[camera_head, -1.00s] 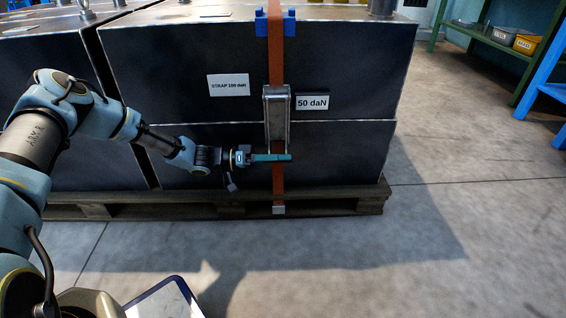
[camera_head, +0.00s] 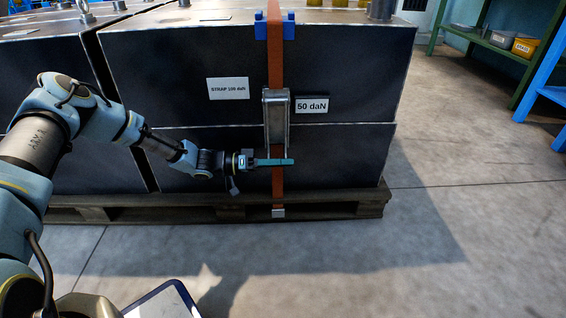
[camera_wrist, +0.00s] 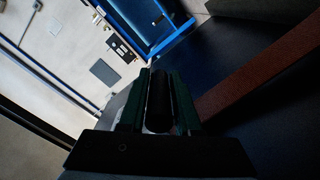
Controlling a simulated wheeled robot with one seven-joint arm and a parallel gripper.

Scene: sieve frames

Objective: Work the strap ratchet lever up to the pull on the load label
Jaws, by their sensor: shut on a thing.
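The orange strap (camera_head: 276,55) runs down the front of the dark stacked load. The grey ratchet lever (camera_head: 276,98) hangs on it, its arms pointing down. My gripper (camera_head: 283,162) is at the lever's lower end, its teal fingers across the strap. In the wrist view, the fingers (camera_wrist: 160,105) are shut on a dark round bar, the lever's handle (camera_wrist: 160,98). A white load label (camera_head: 228,88) on the upper left reads "STRAP" and a daN figure, apparently 100, in small print. A plate (camera_head: 312,105) beside the ratchet reads "50 daN".
The dark load (camera_head: 170,60) stands on a wooden pallet (camera_head: 340,207). A blue corner protector (camera_head: 289,25) sits under the strap at the top edge. A green shelf (camera_head: 490,45) with bins and a blue frame (camera_head: 550,70) stand right.

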